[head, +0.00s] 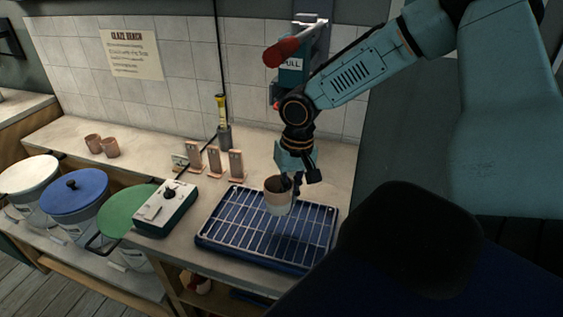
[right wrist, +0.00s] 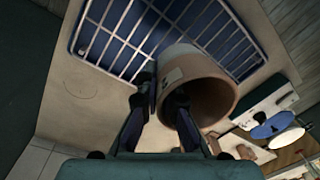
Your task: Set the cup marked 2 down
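The cup (head: 277,198) is brown at the rim and pale lower down. It is upright over the back right part of a wire rack (head: 240,233) in a blue tray. My right gripper (head: 291,183) is shut on the cup's wall. In the right wrist view the cup (right wrist: 196,62) has one finger inside its mouth and one outside, and the rack (right wrist: 112,38) lies beyond it. A pale patch shows on the cup's side, but no number is readable. I cannot tell whether the cup's base touches the rack. My left gripper is out of view.
A grey-green box with a black knob (head: 170,196) stands left of the tray. Behind are upright sample tiles (head: 214,162) and a rod in a holder (head: 224,135). Two brown cups (head: 110,148) stand farther left. Lidded buckets (head: 75,190) line the front left. Most of the rack is clear.

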